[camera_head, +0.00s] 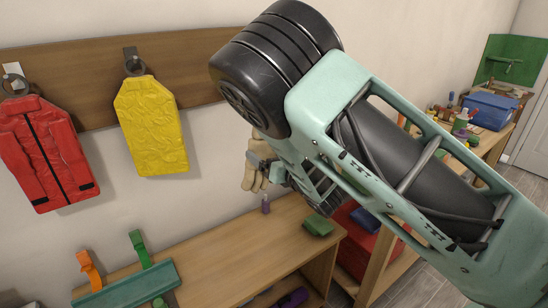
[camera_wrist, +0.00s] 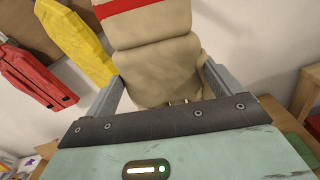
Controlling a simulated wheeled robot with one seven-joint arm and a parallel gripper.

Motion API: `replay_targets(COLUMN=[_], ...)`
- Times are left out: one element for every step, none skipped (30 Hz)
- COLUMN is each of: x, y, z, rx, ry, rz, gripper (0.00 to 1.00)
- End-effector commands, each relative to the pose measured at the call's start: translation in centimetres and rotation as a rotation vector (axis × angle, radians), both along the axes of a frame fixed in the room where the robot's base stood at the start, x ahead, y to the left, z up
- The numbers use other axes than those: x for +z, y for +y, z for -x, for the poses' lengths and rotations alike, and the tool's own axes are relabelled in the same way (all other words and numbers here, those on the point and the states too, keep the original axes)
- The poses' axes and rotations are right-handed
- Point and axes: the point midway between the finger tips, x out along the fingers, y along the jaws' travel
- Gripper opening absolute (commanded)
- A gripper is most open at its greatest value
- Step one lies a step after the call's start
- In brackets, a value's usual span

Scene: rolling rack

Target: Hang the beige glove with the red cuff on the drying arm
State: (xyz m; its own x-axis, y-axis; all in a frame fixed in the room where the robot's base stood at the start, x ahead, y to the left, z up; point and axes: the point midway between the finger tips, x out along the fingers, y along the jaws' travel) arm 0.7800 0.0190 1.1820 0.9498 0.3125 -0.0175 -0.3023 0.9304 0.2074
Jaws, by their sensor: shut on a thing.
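The beige glove (camera_wrist: 158,62) fills the upper middle of the wrist view, with its red cuff band (camera_wrist: 132,8) at the top edge. My gripper (camera_wrist: 163,82) is shut on the glove, one grey finger on each side of it. In the head view the glove (camera_head: 250,178) hangs in front of the wall above the bench, fingers downward. My gripper (camera_head: 266,168) is partly hidden behind my arm there, and the red cuff is hidden. An orange upright (camera_head: 89,270) and a green upright (camera_head: 141,249) rise from a teal base; I cannot tell whether either is the drying arm.
A red jacket (camera_head: 45,150) and a yellow garment (camera_head: 152,125) hang from wall hooks at left. A wooden bench (camera_head: 225,262) carries a small purple bottle (camera_head: 265,205) and a green block (camera_head: 318,226). A blue box (camera_head: 492,110) stands on the far right bench. My arm hides much of the centre.

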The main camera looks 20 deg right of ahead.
Motion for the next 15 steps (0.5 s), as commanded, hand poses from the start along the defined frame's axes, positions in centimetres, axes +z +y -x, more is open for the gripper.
replay_targets(x=[0.0, 0.0, 0.0, 0.0, 0.0, -0.1, -0.1, -0.1, -0.1, -0.1, -0.1, -0.1, -0.1, -0.2, -0.2], y=[0.1, 0.2, 0.2, 0.3, 0.4, 0.4, 0.5, 0.5, 0.6, 0.6, 0.7, 0.7, 0.8, 0.8, 0.9], z=[-0.3, -0.5, -0.7, -0.8, -1.0, -1.2, -1.4, -1.5, -1.8, -1.9, -2.1, -2.3, -2.5, -2.6, -2.9], rx=[0.001, 0.001, 0.001, 0.001, 0.001, 0.001, 0.001, 0.000, 0.000, 0.001, 0.001, 0.001, 0.000, 0.000, 0.000], ry=[-0.001, -0.001, -0.001, -0.001, -0.001, -0.002, -0.001, -0.001, -0.001, -0.002, -0.002, -0.002, -0.002, -0.002, -0.002], rz=[0.000, 0.000, -0.001, -0.001, -0.001, -0.002, -0.001, -0.001, -0.001, -0.002, -0.002, -0.002, -0.002, -0.002, -0.002], gripper=[0.66, 0.66, 0.66, 0.66, 0.66, 0.66, 0.66, 0.66, 0.66, 0.66, 0.66, 0.66, 0.66, 0.66, 0.66])
